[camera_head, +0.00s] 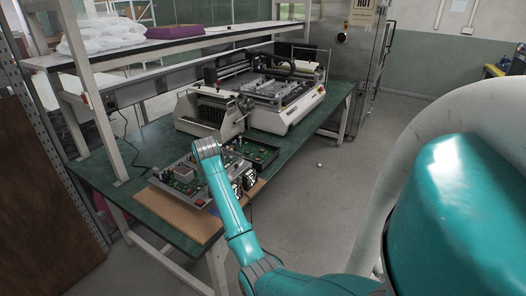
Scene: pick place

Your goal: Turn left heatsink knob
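Open electronics with green circuit boards (183,175) lie on a brown board on the green bench. A grey finned unit (200,112), which looks like a heatsink, stands behind them. I cannot make out a left heatsink knob; any knob is too small to tell. My teal arm reaches up from the bottom over the bench's front edge, and its grey end joint is above the circuit boards. My gripper's fingers cannot be told apart from the dark and light parts just right of the forearm. I cannot see whether it is open or touching anything.
The green bench (140,150) has a bare strip at its left. A large white and grey machine (287,105) stands farther back on it. A brown board (185,212) lies at the front edge. A shelf (160,48) with white bags runs above.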

